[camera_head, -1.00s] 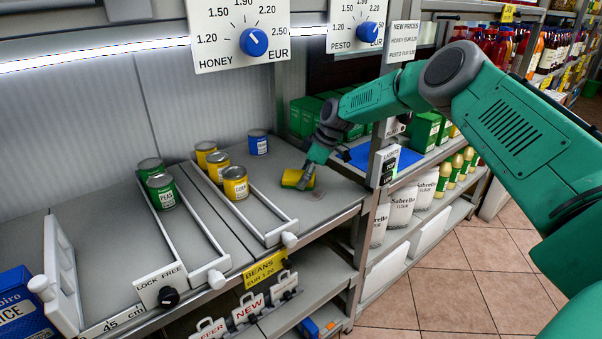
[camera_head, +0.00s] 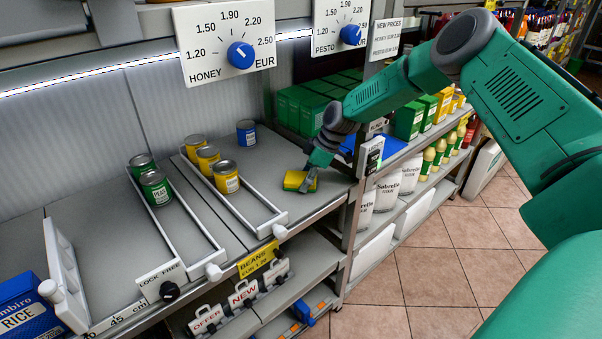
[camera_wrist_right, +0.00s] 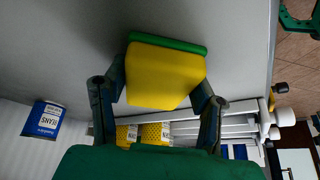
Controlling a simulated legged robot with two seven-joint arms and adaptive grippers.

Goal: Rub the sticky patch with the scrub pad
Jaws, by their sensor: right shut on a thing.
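The scrub pad (camera_head: 296,181) is a small yellow block with a green layer. It is at the right end of the grey shelf, near the front edge, and appears to rest on the surface. My right gripper (camera_head: 309,178) is shut on it from above. In the right wrist view the yellow face and green edge of the scrub pad (camera_wrist_right: 162,72) show between the two fingers of my right gripper (camera_wrist_right: 158,98). The sticky patch does not show now; the pad and gripper cover the place where a faint mark showed earlier. My left gripper is out of view.
Yellow cans (camera_head: 226,177), green cans (camera_head: 156,188) and a blue can (camera_head: 246,133) stand on the shelf to the left. A white-railed divider (camera_head: 258,192) ends left of the pad. A post (camera_head: 367,170) stands close on the right. The shelf around the pad is clear.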

